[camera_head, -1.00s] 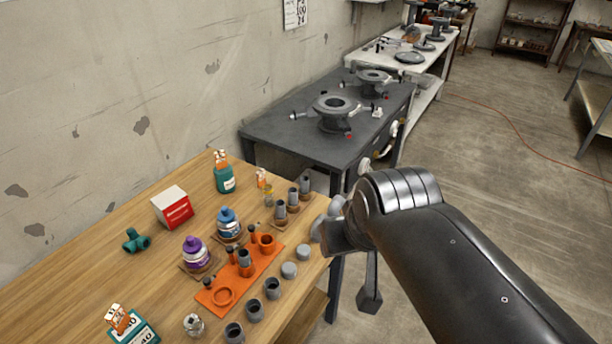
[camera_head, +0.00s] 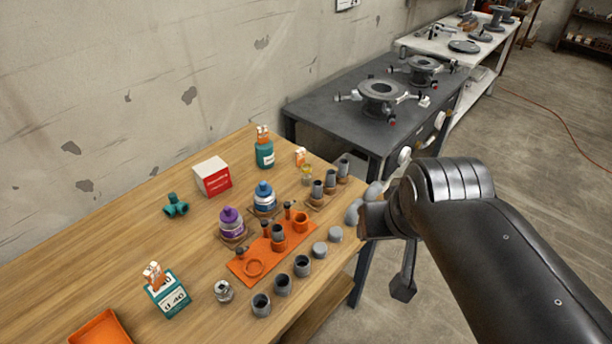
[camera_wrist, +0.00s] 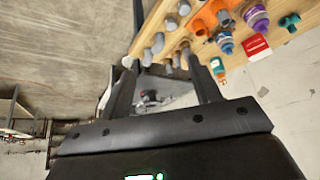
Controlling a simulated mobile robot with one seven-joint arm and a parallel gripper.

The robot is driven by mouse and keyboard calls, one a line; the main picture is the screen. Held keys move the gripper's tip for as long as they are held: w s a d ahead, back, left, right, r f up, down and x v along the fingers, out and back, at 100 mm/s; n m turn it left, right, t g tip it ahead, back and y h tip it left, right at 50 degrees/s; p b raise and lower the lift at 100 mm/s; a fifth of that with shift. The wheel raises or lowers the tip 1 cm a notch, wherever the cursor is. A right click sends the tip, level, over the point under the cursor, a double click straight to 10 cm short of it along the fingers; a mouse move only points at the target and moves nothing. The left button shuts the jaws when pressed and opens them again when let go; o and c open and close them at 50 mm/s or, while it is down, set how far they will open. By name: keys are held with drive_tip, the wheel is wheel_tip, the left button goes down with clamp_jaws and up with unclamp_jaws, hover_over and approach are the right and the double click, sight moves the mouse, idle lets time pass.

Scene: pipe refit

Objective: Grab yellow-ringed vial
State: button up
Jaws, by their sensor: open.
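A small clear vial with a yellow ring (camera_head: 307,175) stands on the wooden table (camera_head: 130,240), near its far right corner, in the head view. It is beside several grey pipe pieces in a wooden holder. My gripper (camera_head: 366,214) is off the table's right edge, to the right of the vial and apart from it; its fingers are partly hidden. In the wrist view my gripper (camera_wrist: 162,66) has its two dark fingers spread with nothing held between them. I cannot make out the vial surely in the wrist view.
An orange tray (camera_head: 243,268) with fittings, grey cups (camera_head: 283,285), blue (camera_head: 264,197) and purple (camera_head: 230,223) bottles, a teal bottle (camera_head: 265,154) and a red-white box (camera_head: 212,177) crowd the table. A dark workbench (camera_head: 325,108) stands beyond.

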drive_tip(key=shift+w, duration=0.1)
drive_tip(key=n+g+y, duration=0.1)
drive_tip(key=n, duration=0.1)
hover_over(306, 167)
drive_tip(key=s, duration=0.3)
wheel_tip(306, 167, down, 20)
drive_tip(key=x, duration=0.5)
drive_tip(key=shift+w+d+f, duration=0.15)
drive_tip(key=shift+d, duration=0.1)
drive_tip(key=shift+d+x, duration=0.1)
drive_tip(key=shift+x, duration=1.25)
drive_tip(key=shift+d+x, duration=0.15)
drive_tip(key=shift+x, duration=1.15)
drive_tip(key=shift+f, duration=0.1)
drive_tip(key=shift+c, duration=0.3)
